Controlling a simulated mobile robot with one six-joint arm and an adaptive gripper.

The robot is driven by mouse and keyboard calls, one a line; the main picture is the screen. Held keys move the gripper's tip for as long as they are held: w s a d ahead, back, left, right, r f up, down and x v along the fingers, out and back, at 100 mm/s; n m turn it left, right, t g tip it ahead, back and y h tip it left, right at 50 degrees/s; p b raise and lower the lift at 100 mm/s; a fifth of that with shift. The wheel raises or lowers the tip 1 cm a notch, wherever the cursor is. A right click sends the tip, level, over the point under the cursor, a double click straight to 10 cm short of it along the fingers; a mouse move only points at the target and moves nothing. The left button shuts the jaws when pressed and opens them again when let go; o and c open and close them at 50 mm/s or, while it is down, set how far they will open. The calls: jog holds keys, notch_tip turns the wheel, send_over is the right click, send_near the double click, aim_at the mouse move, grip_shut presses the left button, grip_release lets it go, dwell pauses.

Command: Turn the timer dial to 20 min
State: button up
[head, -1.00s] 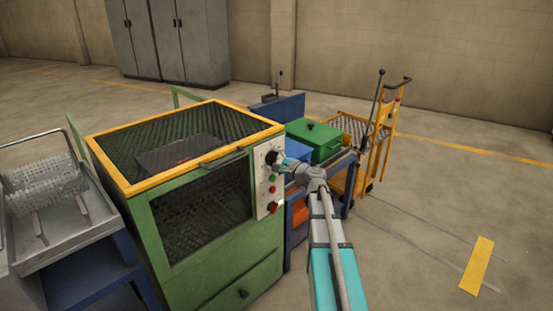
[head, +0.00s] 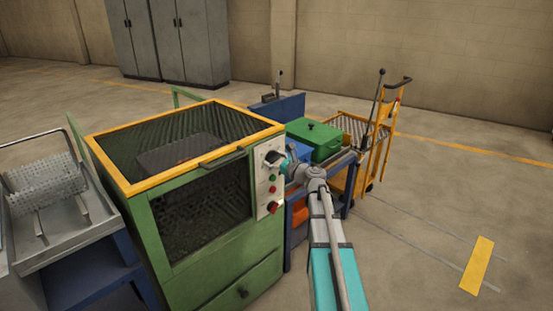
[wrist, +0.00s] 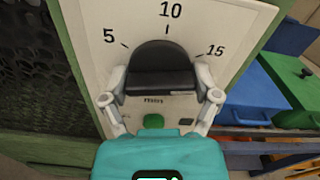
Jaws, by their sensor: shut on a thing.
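The timer dial (wrist: 165,68) is a dark, rounded knob on a pale panel, with printed marks 5, 10 and 15 around its top in the wrist view. No 20 mark is visible there, and I cannot make out a pointer on the knob. My gripper (wrist: 163,82) has one finger on each side of the dial and is shut on it. In the head view the dial (head: 273,157) is at the top of the furnace's control panel, partly covered by my gripper (head: 281,160).
The green furnace (head: 208,268) with a yellow-edged top carries the panel. A green button (wrist: 153,121) is below the dial. A green box (head: 318,138) on a blue bench and a yellow trolley (head: 384,135) stand to the right. A metal tray (head: 85,238) is at left.

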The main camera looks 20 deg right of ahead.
jog(key=m, duration=0.4)
jog(key=shift+w+d+m, duration=0.1)
jog(key=shift+d+m, duration=0.05)
jog(key=shift+m, duration=0.25)
jog(key=m, duration=0.3)
jog(key=shift+m, duration=0.3)
jog(key=shift+r, duration=0.1)
jog(key=o, duration=1)
jog(key=shift+c, duration=0.2)
